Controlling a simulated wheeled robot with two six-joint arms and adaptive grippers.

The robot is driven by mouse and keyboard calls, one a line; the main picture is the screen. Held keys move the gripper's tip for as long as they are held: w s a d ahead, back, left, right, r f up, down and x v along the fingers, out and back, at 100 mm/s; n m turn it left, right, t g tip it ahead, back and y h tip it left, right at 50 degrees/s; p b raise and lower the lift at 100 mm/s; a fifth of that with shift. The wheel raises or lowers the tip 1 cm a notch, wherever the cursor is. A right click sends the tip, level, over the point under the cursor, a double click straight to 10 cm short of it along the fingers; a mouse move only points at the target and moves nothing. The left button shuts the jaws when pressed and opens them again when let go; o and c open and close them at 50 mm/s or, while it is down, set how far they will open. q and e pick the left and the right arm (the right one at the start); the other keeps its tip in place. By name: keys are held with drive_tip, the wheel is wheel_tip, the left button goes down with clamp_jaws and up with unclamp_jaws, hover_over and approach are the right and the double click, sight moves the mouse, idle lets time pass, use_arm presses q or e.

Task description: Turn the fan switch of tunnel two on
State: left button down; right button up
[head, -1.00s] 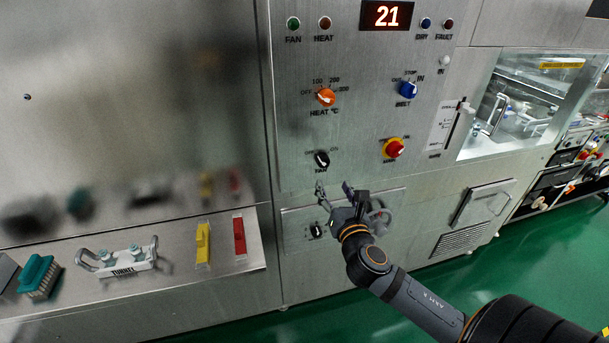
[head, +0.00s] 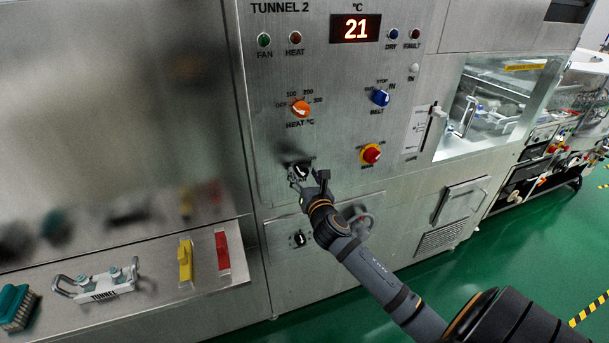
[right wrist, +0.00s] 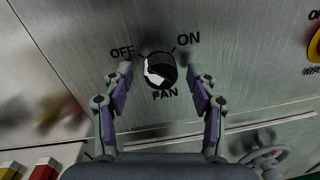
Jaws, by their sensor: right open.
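The fan switch (head: 301,170) is a black round knob with a white mark, low on the TUNNEL 2 panel (head: 340,75). In the right wrist view the knob (right wrist: 160,71) sits below and between the words OFF and ON. Its white mark lies on the left side, the OFF side. My right gripper (head: 307,181) is open in front of the switch and partly covers it in the head view. In the right wrist view its fingers (right wrist: 160,76) stand to the left and right of the knob, with gaps. My left gripper is not in view.
Above are the orange heat knob (head: 300,109), blue belt knob (head: 380,97) and red-yellow knob (head: 371,154). Another black knob (head: 299,239) is on the lower door, beside a round valve handle (head: 358,221). A ledge (head: 150,294) at left holds small items.

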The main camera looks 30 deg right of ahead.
drive_tip(key=shift+c, duration=0.4)
drive_tip(key=c, duration=1.1)
drive_tip(key=shift+r+m, duration=0.1)
drive_tip(key=shift+m, duration=0.3)
drive_tip(key=m+p, duration=0.1)
drive_tip(key=m, duration=0.1)
drive_tip(key=shift+d+m+p, duration=0.1)
drive_tip(key=shift+m+p, duration=0.3)
drive_tip(key=m+p, duration=0.1)
drive_tip(key=m, duration=0.3)
drive_tip(key=shift+g+y, duration=0.3)
drive_tip(key=m, duration=0.4)
drive_tip(key=shift+d+m+y, duration=0.1)
drive_tip(key=shift+m+y, duration=0.2)
drive_tip(key=shift+m, duration=0.1)
drive_tip(key=m, duration=0.4)
drive_tip(key=shift+m+y, duration=0.3)
drive_tip(key=shift+m, duration=0.2)
